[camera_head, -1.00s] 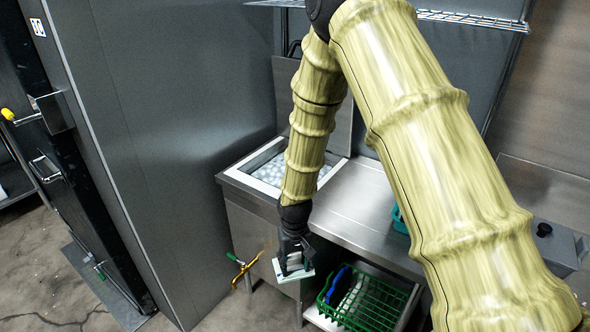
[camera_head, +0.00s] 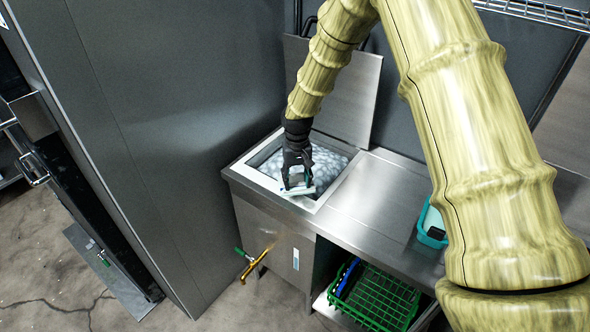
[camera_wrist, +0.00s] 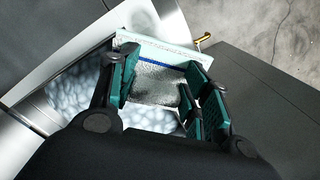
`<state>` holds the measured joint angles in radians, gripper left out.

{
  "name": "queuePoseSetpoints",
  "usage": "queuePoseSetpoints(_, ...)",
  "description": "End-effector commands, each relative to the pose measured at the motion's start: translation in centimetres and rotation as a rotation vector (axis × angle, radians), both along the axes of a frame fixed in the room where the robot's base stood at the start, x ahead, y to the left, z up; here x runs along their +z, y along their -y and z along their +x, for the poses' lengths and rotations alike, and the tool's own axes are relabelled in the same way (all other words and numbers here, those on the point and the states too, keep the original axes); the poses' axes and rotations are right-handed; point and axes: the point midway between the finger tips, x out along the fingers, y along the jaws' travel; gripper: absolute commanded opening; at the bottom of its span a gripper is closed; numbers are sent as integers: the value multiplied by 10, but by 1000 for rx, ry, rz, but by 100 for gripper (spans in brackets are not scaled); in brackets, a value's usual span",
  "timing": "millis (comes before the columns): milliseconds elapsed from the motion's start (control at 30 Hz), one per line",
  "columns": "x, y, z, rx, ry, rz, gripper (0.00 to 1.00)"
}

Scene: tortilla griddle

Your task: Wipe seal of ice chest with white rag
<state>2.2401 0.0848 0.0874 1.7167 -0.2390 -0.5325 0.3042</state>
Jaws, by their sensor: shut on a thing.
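The ice chest (camera_head: 270,222) is a steel well full of ice, with a pale seal (camera_head: 338,182) around its open top. My gripper (camera_head: 297,179) is shut on the white rag (camera_head: 298,191) and points down over the front part of the opening. The rag is at the front stretch of the seal; I cannot tell if it touches. In the wrist view the rag (camera_wrist: 158,86) shows a grey textured face, a white edge and a blue line between the teal finger pads. Ice (camera_wrist: 82,90) shows beside and below the fingers. The rag hides part of the front seal.
The lid (camera_head: 345,85) stands upright behind the chest. A tall steel cabinet (camera_head: 190,110) is to the left. A tap (camera_head: 256,264) sticks out in front. The counter (camera_head: 375,205) right of the chest is clear up to a teal container (camera_head: 432,228). A green rack (camera_head: 380,300) sits below.

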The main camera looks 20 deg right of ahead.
Motion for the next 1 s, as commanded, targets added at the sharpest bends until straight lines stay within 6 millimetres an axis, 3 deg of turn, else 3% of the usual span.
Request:
queuePoseSetpoints(233, 8, 10, -14, -13, 11, 0, 12)
queuePoseSetpoints(433, 4, 12, -9, -14, 1, -1, 12)
queuePoseSetpoints(633, -19, 9, 3, -10, -10, -1, 12)
queuePoseSetpoints(1000, -48, 9, 1, -10, -9, 0, 12)
